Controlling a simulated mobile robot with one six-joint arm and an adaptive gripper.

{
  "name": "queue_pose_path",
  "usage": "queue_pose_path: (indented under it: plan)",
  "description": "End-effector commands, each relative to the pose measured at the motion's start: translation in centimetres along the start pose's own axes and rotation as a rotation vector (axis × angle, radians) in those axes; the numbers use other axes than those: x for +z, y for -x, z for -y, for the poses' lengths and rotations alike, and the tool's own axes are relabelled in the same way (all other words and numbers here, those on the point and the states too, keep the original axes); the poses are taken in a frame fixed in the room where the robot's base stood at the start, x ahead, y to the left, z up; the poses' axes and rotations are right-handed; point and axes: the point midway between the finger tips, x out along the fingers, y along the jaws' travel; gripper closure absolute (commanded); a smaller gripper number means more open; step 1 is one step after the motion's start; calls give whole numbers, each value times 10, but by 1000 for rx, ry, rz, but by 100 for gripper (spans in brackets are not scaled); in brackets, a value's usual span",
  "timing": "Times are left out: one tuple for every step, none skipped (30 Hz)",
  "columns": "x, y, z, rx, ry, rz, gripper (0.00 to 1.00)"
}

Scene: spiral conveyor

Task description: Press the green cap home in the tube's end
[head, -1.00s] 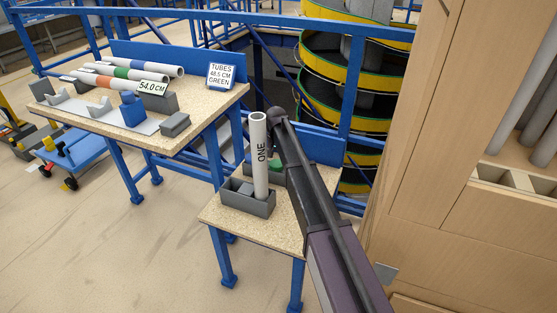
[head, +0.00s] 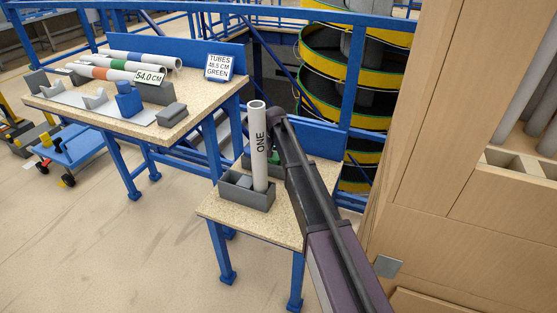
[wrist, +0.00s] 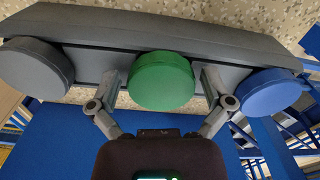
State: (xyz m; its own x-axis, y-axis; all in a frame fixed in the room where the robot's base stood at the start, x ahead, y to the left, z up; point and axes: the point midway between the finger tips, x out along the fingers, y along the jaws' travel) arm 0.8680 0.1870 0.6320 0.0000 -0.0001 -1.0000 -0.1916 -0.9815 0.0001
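The white tube (head: 258,150) marked "ONE" stands upright in a grey box (head: 258,201) on the small table. Its upper end is open, with no cap on it. The green cap (wrist: 161,82) sits in a dark grey rack (wrist: 180,30), between a grey cap and a blue cap. My gripper (wrist: 161,76) is open, with one finger on each side of the green cap; I cannot tell whether they touch it. In the head view, a little of the green cap (head: 275,157) shows behind the tube, and my gripper is hidden by the tube and my arm.
The grey cap (wrist: 36,66) and blue cap (wrist: 269,90) are close outside my fingers. A larger table (head: 195,112) at left holds several tubes, cradles and a "54.0 CM" sign (head: 149,77). A wooden cabinet (head: 460,200) stands at right. A blue panel (head: 315,138) backs the small table.

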Motion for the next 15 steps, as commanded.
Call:
queue_pose_path:
  plan:
    - [0,0,0,0,0,0,12]
    - [0,0,0,0,0,0,21]
    - [0,0,0,0,0,0,33]
    - [0,0,0,0,0,0,42]
    - [0,0,0,0,0,0,50]
    - [0,0,0,0,0,0,62]
    - [0,0,0,0,0,0,65]
    - [0,0,0,0,0,0,65]
    - [0,0,0,0,1,0,26]
    - [0,0,0,0,1,0,35]
    - [0,0,0,0,1,0,44]
    - [0,0,0,0,1,0,56]
    - [0,0,0,0,1,0,65]
    - [0,0,0,0,1,0,74]
    - [0,0,0,0,1,0,78]
